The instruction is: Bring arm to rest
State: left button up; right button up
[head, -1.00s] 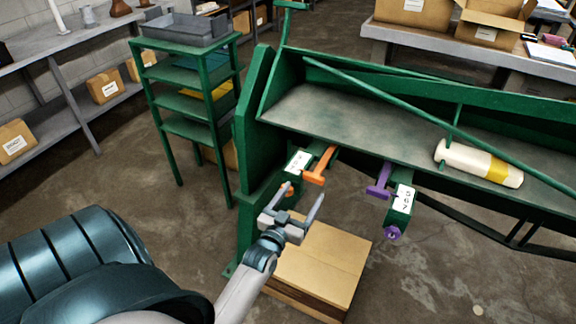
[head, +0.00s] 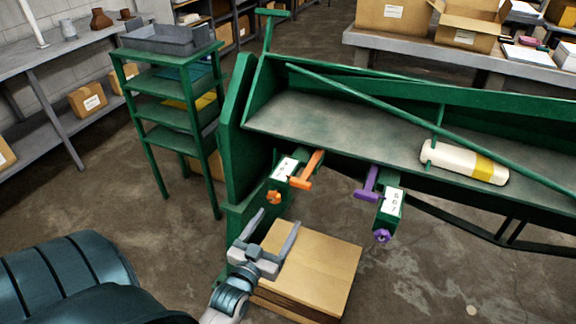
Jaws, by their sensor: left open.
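My left gripper (head: 268,238) is open and empty in the head view. It hangs in front of the green machine, above the near left part of a cardboard box (head: 318,270) on the floor. It is apart from the orange handle (head: 308,170) and the purple handle (head: 367,184), which stick out from the machine's front edge beside labelled green blocks. My right gripper is not in view.
The green machine (head: 237,150) spans the middle and right, with a white and yellow cylinder (head: 463,162) on its bed. A green shelf rack (head: 158,140) with a grey tray (head: 172,39) stands at left. Bare floor shows at lower right.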

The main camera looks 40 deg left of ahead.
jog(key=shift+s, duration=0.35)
pick_arm(q)
jog(key=s+d+f+m+g+h+p, duration=0.1)
jog(key=s+d+f+g, duration=0.25)
jog(key=f, duration=0.75)
jog(key=s+d+f+m+g+h+p, duration=0.15)
jog(key=s+d+f, duration=0.25)
jog(key=f, duration=0.8)
jog(key=s+d+f+g+h+p, duration=0.2)
jog(key=s+d+f+g, duration=0.15)
jog(key=f, duration=0.75)
jog(key=s+f+m+g+p, duration=0.1)
jog(key=s+f+g, duration=0.3)
jog(key=s, duration=1.1)
jog(key=s+f+m+g+p, duration=0.1)
jog(key=s+f+g, duration=0.3)
jog(key=s+f, duration=0.6)
jog(key=s+p, duration=0.1)
jog(key=s, duration=0.5)
jog(key=shift+d+f+m, duration=0.15)
jog(key=shift+d+m, duration=0.2)
jog(key=shift+d, duration=0.05)
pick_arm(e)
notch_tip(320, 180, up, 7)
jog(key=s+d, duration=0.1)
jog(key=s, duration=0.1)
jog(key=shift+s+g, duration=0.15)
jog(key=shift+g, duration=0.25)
pick_arm(q)
jog(key=shift+w, duration=0.1)
